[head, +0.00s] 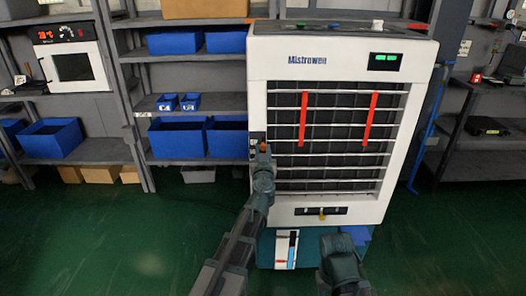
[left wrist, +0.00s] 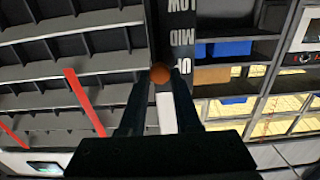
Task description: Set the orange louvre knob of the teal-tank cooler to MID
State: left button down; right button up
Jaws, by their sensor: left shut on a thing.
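The white cooler (head: 350,52) stands at centre right on a teal tank (head: 264,250). The orange louvre knob (head: 263,147) is on a dark strip at the left edge of its front grille. My left gripper (head: 262,152) reaches up to it and is shut on it.
The grille has two red vertical strips (head: 303,120). A yellow knob (head: 322,214) sits in a dark slot below it. Shelves with blue bins (head: 52,138) stand at left behind. The green floor (head: 100,240) at left is clear.

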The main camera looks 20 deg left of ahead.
pick_arm(q)
notch_tip(320, 180, down, 4)
jog(key=b, duration=0.3)
jog(key=shift+r, duration=0.15)
pick_arm(e)
notch_tip(320, 180, down, 4)
jog(key=shift+r, duration=0.2)
pick_arm(q)
jog(key=c, duration=0.6)
grip_release()
jog(key=shift+s, duration=0.1)
